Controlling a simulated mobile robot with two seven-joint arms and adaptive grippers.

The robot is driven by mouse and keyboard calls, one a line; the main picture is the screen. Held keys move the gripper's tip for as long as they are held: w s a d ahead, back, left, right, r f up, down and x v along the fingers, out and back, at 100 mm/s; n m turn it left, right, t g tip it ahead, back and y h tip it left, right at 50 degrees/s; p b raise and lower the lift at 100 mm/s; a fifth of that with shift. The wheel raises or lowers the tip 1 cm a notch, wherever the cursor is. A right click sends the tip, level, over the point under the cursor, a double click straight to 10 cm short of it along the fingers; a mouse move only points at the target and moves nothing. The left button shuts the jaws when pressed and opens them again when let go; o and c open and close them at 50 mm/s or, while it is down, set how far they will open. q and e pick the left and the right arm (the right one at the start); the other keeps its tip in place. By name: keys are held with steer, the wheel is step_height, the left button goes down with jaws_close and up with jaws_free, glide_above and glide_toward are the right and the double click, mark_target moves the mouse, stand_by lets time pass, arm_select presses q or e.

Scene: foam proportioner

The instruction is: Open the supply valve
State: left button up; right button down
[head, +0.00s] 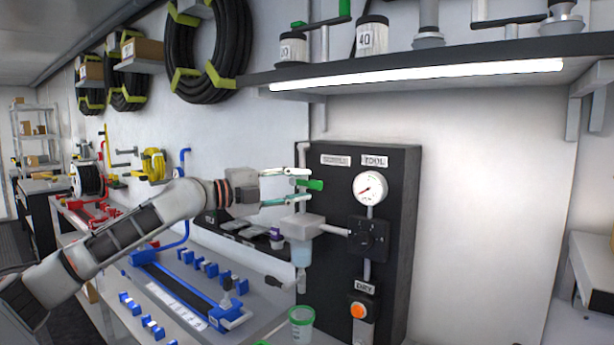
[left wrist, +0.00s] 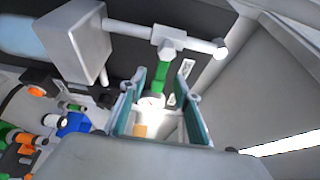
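The supply valve shows as a green lever (head: 315,185) on a thin pale vertical pipe at the left side of the dark panel (head: 400,200). The lever lies roughly crosswise to the pipe. My left gripper (head: 306,186) is open, with one finger above the lever and one below it. In the left wrist view the green lever (left wrist: 158,80) shows between the two teal-padded fingers of the gripper (left wrist: 163,90), with a gap on each side. The lever's far end is partly hidden in the head view. My right gripper is not in view.
The panel carries a gauge (head: 369,188), a black knob (head: 368,238) and an orange button (head: 358,311). A pale block (head: 300,227) with a clear container sits just below my left gripper. A green-rimmed cup (head: 301,322) stands lower. A lit shelf (head: 420,76) hangs above.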

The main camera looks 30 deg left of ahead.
arm_select(q)
steer(key=shift+x, duration=1)
steer(key=shift+w+d+p, duration=0.15)
steer(key=shift+w+p, duration=0.15)
steer(key=shift+w, duration=0.05)
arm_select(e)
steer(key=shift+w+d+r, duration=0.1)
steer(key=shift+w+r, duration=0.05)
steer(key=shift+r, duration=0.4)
arm_select(q)
jaws_close()
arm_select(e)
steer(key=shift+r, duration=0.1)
